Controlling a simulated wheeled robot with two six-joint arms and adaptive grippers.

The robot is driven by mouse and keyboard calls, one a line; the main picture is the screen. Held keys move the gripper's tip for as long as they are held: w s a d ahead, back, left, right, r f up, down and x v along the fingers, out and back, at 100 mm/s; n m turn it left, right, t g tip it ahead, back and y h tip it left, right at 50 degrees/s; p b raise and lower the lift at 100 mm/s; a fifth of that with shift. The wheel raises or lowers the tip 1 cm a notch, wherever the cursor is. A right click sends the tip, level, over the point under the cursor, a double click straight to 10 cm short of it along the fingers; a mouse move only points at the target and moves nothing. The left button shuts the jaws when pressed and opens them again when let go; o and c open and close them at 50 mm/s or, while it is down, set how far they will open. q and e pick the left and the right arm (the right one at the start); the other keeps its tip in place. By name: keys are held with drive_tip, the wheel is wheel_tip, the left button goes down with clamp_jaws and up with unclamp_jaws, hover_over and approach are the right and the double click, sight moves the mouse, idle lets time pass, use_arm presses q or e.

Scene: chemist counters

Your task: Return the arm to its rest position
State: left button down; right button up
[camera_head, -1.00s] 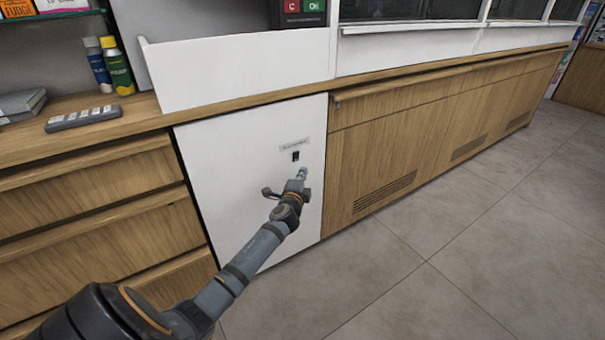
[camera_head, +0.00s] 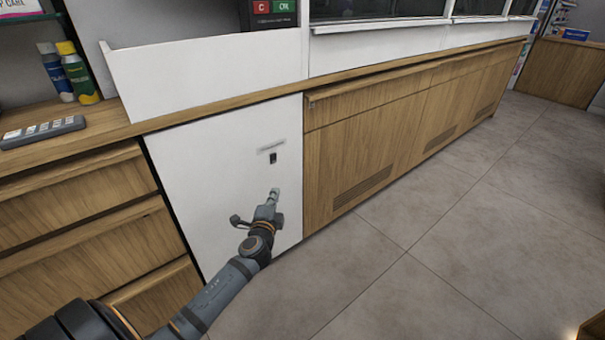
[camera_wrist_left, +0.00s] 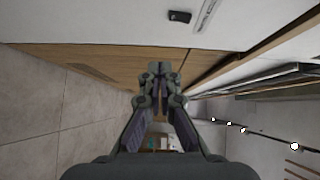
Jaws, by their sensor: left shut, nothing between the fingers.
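My left arm reaches in from the lower left in the head view, and its gripper (camera_head: 274,194) is in front of the white panel (camera_head: 215,175) in the counter front. The gripper sits just below a small black switch (camera_head: 273,158) with a label above it. In the left wrist view, the fingers of my left gripper (camera_wrist_left: 160,68) are shut together with nothing between them. The black switch (camera_wrist_left: 180,16) also shows there at the top, apart from the fingers. My right gripper is not in view.
Wooden drawers (camera_head: 75,230) are left of the panel and wooden cabinet fronts (camera_head: 400,125) are right of it. Spray cans (camera_head: 78,75) and a grey remote-like object (camera_head: 43,131) are on the left countertop. The tiled floor (camera_head: 430,235) is open at the right.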

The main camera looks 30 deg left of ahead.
use_arm(q)
drive_tip(key=s+d+f+n+g, duration=0.3)
drive_tip(key=s+f+n+g, duration=0.25)
drive_tip(key=s+f, duration=0.35)
drive_tip(key=s+d+f+n+g+h+p, duration=0.1)
drive_tip(key=s+d+f+n+g+h, duration=0.35)
drive_tip(key=s+d, duration=0.45)
drive_tip(key=s+d+f+n+g+h+p, duration=0.1)
drive_tip(key=s+d+f+n+g+h, duration=0.2)
drive_tip(key=s+d+f, duration=0.6)
drive_tip(key=s+a+g+y+p, duration=0.1)
drive_tip(key=s+a+p, duration=0.3)
drive_tip(key=s+p, duration=0.6)
drive_tip(key=s+a+g+p, duration=0.1)
drive_tip(key=s+a+p, duration=0.4)
drive_tip(key=s+p, duration=0.5)
drive_tip(key=p, duration=0.9)
drive_tip(key=shift+s+a+r+y, duration=0.25)
drive_tip(key=shift+a+r+y, duration=0.05)
drive_tip(key=shift+y, duration=0.05)
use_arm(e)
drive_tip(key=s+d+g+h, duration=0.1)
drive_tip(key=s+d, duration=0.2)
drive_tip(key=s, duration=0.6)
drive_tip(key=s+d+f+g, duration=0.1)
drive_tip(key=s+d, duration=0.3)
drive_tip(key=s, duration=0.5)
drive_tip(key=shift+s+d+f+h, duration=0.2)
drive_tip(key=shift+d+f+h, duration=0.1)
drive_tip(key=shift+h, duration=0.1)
